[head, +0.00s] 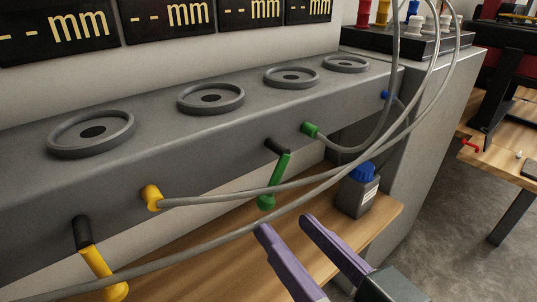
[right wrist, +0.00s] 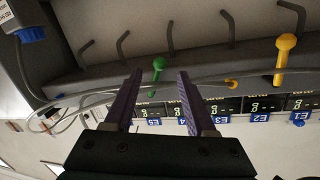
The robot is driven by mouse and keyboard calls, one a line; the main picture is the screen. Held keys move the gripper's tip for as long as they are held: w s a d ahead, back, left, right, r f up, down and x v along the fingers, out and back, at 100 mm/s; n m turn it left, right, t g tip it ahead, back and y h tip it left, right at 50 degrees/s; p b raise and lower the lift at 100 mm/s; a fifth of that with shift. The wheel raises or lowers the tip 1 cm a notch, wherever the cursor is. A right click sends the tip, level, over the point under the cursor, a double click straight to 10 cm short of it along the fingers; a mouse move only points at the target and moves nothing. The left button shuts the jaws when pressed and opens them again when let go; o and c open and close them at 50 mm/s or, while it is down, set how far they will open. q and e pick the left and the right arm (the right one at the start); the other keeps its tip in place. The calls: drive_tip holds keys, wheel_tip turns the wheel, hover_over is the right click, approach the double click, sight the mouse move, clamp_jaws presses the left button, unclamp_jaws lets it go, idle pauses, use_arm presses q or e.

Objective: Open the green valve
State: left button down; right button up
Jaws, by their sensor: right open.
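The green valve (head: 279,174) is a lever on the front of the grey bench unit, hanging down and slightly left from a black pivot to a rounded green knob. In the right wrist view the green valve (right wrist: 158,66) shows beyond and between my fingertips. My right gripper (head: 284,227) has two purple fingers, spread apart and empty. Its tips are just below and near the green knob; I see no contact. The right gripper also shows in the right wrist view (right wrist: 160,76). My left gripper is not in view.
A yellow valve (head: 98,262) hangs further left. Grey hoses (head: 235,188) run from a yellow connector (head: 151,197) and a green connector (head: 310,130), passing close by the green lever. A blue-capped bottle (head: 356,192) stands on the wooden shelf (head: 190,243) to the right.

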sight(275, 181)
drive_tip(key=shift+s+d, duration=0.1)
drive_tip(key=shift+s, duration=0.05)
drive_tip(key=shift+d+f+m, duration=0.15)
drive_tip(key=shift+m, duration=0.25)
drive_tip(key=shift+c, duration=1.2)
drive_tip(key=m+b, duration=0.1)
drive_tip(key=m, duration=0.1)
drive_tip(key=d+m, duration=0.1)
drive_tip(key=d+f+m+b, duration=0.1)
drive_tip(key=m, duration=0.1)
drive_tip(key=shift+s+d+m+b, duration=0.1)
drive_tip(key=shift+d+m+b, duration=0.05)
drive_tip(key=shift+m+b, duration=0.15)
drive_tip(key=c, duration=0.3)
drive_tip(key=d+m, duration=0.1)
drive_tip(key=m, duration=0.2)
drive_tip(key=d+m+b, duration=0.1)
drive_tip(key=m, duration=0.2)
drive_tip(key=d+m+y+b, duration=0.1)
drive_tip(key=m, duration=0.3)
drive_tip(key=shift+s+d+f, duration=0.15)
drive_tip(key=shift+d+f, duration=0.2)
clamp_jaws()
drive_tip(key=w+a+m+b, duration=0.3)
drive_tip(key=w+a+b, duration=0.1)
drive_tip(key=w, duration=0.5)
drive_tip(key=s, duration=0.1)
drive_tip(key=s+a+r+p, duration=0.1)
drive_tip(key=s+a, duration=0.1)
drive_tip(key=shift+a+r, duration=0.25)
